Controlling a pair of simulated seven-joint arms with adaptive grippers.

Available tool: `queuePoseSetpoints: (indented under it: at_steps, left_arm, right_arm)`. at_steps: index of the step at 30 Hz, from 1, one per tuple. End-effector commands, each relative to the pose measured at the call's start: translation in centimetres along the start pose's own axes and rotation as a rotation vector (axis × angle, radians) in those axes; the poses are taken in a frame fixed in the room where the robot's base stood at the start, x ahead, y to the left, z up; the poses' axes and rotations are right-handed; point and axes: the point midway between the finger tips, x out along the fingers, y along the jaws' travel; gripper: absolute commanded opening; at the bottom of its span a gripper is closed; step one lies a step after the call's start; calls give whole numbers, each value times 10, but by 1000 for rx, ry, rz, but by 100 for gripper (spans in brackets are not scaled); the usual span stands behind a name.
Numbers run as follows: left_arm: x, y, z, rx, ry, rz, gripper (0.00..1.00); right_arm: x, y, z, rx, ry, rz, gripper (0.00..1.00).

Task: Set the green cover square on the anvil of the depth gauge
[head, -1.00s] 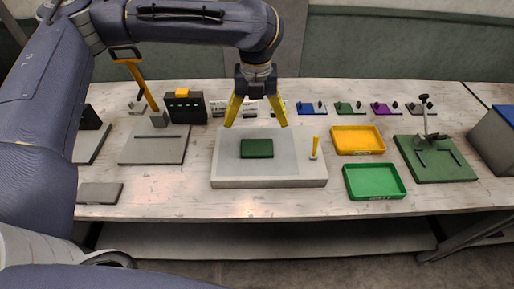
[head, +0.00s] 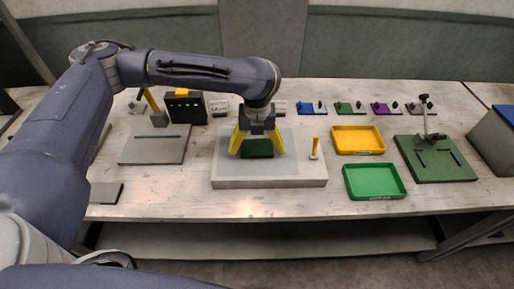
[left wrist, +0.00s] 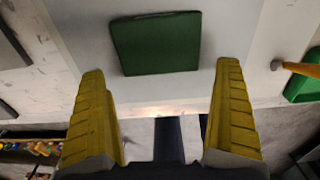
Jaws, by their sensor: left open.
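The dark green cover (head: 257,149) lies flat on the pale grey plate (head: 220,178) in the middle of the table. My left gripper (head: 257,155) is open, pointing down, with one yellow finger toward each side of the cover. In the left wrist view the cover (left wrist: 156,43) lies ahead of the open fingertips (left wrist: 162,70), apart from them, and nothing is between the fingers. My right gripper is out of view.
A yellow peg (head: 314,148) stands at the plate's right. A yellow tray (head: 358,140) and a green tray (head: 374,182) lie between plate and stand. A grey plate (head: 152,151) is at left, with a black block (head: 186,107) behind. Several small coloured fixtures line the back.

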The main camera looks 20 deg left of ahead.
Motion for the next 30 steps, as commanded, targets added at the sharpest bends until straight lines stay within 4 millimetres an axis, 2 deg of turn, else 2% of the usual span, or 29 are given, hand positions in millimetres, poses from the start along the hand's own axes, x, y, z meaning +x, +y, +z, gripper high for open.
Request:
queuePoseSetpoints:
  at_steps: [3, 7, 17, 30]
  left_arm:
    - [14, 0, 0, -1, 2, 1, 100]
    - [24, 0, 0, -1, 2, 0, 100]
    - [28, -1, 1, 0, -1, -1, 100]
    - [27, -1, 1, 0, -1, 0, 51]
  right_arm:
    - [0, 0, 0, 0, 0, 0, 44]
    - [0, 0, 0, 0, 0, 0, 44]
    - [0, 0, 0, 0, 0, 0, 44]
    - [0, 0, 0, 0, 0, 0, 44]
